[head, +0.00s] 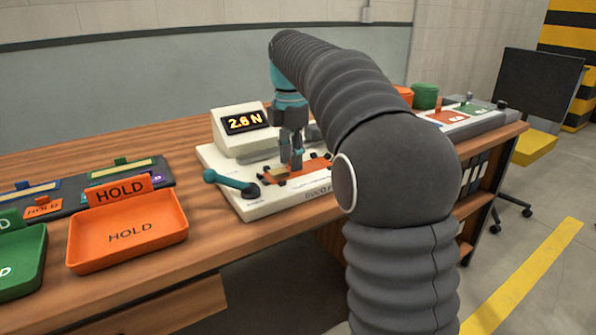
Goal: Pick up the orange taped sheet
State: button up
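An orange sheet (314,168) lies on the white bed of a tester, with small black pieces around its edges. My dark arm hides the right end of the tester and perhaps part of the sheet.
The tester (225,180) has a display reading 2.6 N and a teal lever (232,181) at its front left. An orange HOLD tray (130,232) and a green tray (22,262) stand at the left.

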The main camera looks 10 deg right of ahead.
grip_shut()
dwell(0.3)
jog(key=shift+r, duration=0.45)
jog(key=r, duration=0.2)
jog(key=r+p, duration=0.1)
jog(key=shift+d+r, duration=0.2)
jog(key=shift+r, duration=0.15)
jog(key=s+d+r, duration=0.4)
jog(key=d+r, duration=0.2)
jog(key=d, duration=0.4)
jog(key=shift+s+d+r+p, duration=0.15)
jog(key=shift+s+r+p, duration=0.05)
jog(key=shift+s+p, duration=0.2)
